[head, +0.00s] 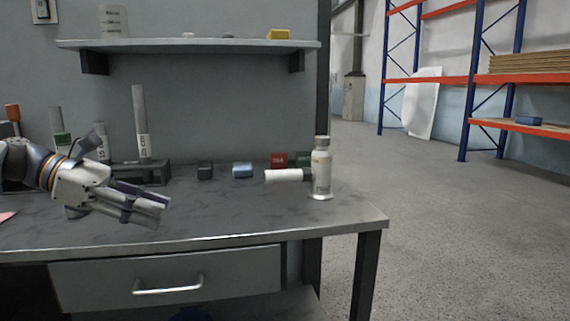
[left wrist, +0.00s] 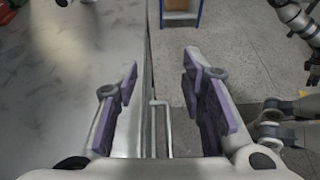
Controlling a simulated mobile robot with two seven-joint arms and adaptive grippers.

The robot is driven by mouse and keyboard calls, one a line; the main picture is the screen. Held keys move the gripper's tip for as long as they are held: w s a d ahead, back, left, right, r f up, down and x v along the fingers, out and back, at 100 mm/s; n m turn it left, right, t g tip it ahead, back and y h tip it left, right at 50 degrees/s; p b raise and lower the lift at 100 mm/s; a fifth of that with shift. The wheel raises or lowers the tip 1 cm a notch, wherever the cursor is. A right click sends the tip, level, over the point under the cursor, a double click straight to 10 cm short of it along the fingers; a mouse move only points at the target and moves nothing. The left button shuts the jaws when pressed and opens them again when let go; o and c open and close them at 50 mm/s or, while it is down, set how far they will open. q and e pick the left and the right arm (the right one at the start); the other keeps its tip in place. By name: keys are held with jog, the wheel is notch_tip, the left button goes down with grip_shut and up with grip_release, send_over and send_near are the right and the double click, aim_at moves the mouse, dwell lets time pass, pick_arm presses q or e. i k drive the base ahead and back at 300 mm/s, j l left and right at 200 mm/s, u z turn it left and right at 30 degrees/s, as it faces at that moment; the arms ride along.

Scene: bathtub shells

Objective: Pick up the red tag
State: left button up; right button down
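A small red block-like piece with pale lettering (head: 278,159), the only clearly red thing on the bench that could be the red tag, stands towards the back of the bench, behind a white cylinder. My left gripper (head: 148,207) is over the left part of the bench, well to the left of the red piece. In the left wrist view its two purple-padded fingers (left wrist: 166,95) are wide apart with nothing between them. A red patch (left wrist: 5,18) shows at that view's upper left corner, too cut off to identify.
A white bottle (head: 322,172) stands at the bench's right, beside the lying white cylinder (head: 284,175). A green block (head: 303,158), blue block (head: 242,170) and black block (head: 205,171) are nearby. A shelf (head: 190,44) hangs above. The bench front is mostly clear.

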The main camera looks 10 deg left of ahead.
aim_at(278, 160)
jog(key=i, duration=1.6)
